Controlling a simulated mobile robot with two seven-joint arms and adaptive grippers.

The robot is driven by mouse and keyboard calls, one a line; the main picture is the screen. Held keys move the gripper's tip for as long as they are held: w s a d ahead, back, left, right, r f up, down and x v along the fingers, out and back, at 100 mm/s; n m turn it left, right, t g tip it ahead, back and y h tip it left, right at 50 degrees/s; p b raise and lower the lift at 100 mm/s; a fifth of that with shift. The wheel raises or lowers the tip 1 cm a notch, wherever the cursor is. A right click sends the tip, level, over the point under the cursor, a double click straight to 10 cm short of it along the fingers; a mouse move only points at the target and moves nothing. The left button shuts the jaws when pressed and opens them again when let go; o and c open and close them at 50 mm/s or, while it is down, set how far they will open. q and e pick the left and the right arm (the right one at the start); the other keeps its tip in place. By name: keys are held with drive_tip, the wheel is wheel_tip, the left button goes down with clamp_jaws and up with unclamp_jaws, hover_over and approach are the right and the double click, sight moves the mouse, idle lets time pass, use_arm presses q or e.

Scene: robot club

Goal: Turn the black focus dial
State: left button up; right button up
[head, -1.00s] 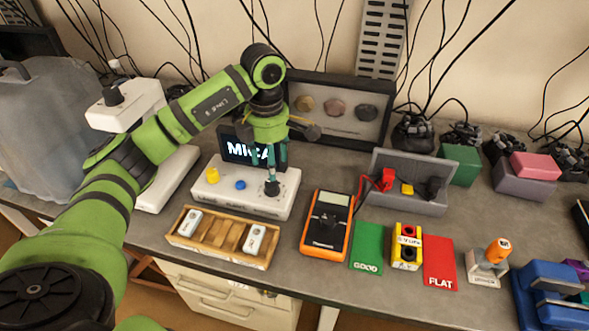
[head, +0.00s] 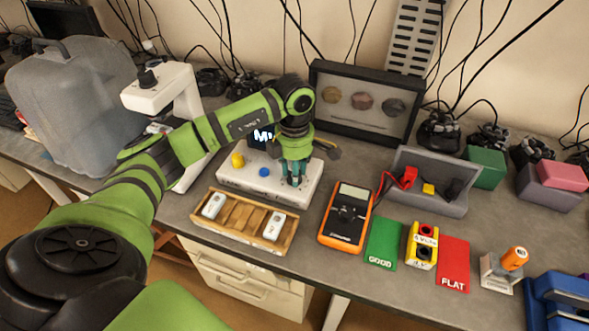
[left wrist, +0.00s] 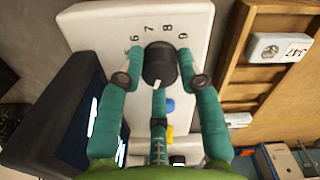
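The black focus dial (left wrist: 160,63) stands on the white numbered control box (left wrist: 200,15). The box (head: 240,184) also shows in the head view, where my fingers largely hide the dial. My left gripper (head: 294,181) points down with its green fingers around the dial. In the left wrist view the gripper (left wrist: 160,70) has a finger on each side and a third below it, all very close; contact is unclear. My right gripper is out of view.
A yellow knob (head: 237,160) and a blue button (head: 264,172) share the box. A small dark screen (head: 262,137) stands behind it. A wooden tray (head: 240,226) lies in front, and an orange multimeter (head: 346,218) is to the right.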

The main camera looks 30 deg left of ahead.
use_arm(q)
drive_tip(key=shift+f+n+b, duration=0.15)
drive_tip(key=shift+n+b, duration=0.15)
drive_tip(key=shift+b, duration=0.05)
drive_tip(key=shift+n, duration=0.3)
drive_tip(key=o, duration=1.1)
drive_tip(key=shift+o, duration=0.2)
wheel_tip(320, 180, up, 12)
